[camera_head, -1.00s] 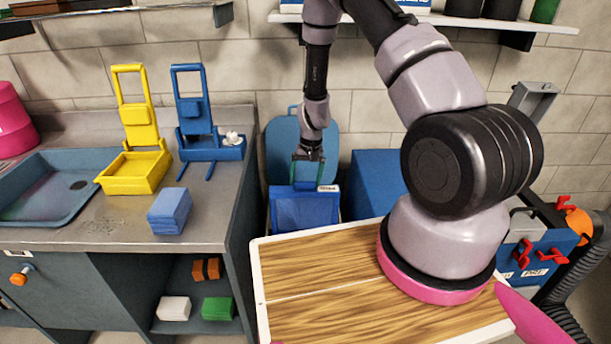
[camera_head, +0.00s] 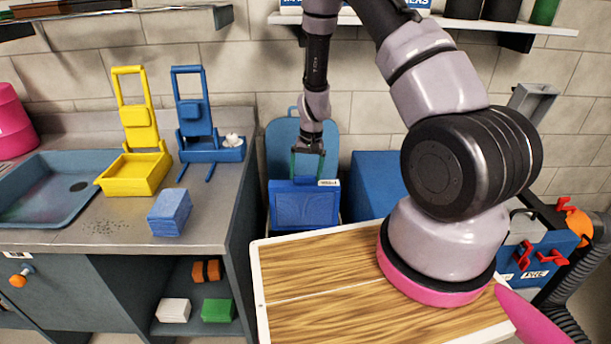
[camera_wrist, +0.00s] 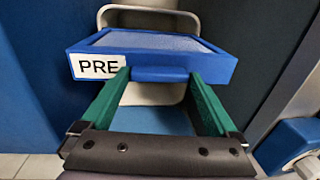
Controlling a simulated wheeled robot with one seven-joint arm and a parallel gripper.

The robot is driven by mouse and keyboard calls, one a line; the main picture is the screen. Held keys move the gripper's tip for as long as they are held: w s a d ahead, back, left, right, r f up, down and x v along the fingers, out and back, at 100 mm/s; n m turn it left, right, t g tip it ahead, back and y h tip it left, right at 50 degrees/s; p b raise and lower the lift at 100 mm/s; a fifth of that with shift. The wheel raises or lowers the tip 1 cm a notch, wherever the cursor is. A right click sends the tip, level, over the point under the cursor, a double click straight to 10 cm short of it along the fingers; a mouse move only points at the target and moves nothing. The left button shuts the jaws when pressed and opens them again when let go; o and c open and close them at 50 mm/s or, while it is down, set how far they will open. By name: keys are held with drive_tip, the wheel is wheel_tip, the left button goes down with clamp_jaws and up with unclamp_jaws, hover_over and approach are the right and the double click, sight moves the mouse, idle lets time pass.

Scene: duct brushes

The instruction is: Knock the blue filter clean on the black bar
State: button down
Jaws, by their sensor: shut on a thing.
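The blue filter (camera_head: 304,208), a flat framed panel with a white label, hangs below my gripper (camera_head: 307,168) in the head view. In the wrist view the filter (camera_wrist: 205,62) shows its mesh top and a label reading PRE. My green fingers (camera_wrist: 160,80) are shut on the tab at its near edge. The filter is held in the air over the gap between the counter and a blue box, above a pale-rimmed bin (camera_wrist: 150,12). I cannot make out the black bar in either view.
The wooden-topped surface (camera_head: 300,285) is close in front of the filter. The steel counter (camera_head: 215,215) on the left holds yellow and blue racks and a blue sponge-like block (camera_head: 169,213). A blue box (camera_head: 375,182) stands to the right.

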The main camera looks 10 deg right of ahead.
drive_tip(key=shift+r, duration=2.6)
drive_tip(key=shift+s, duration=0.1)
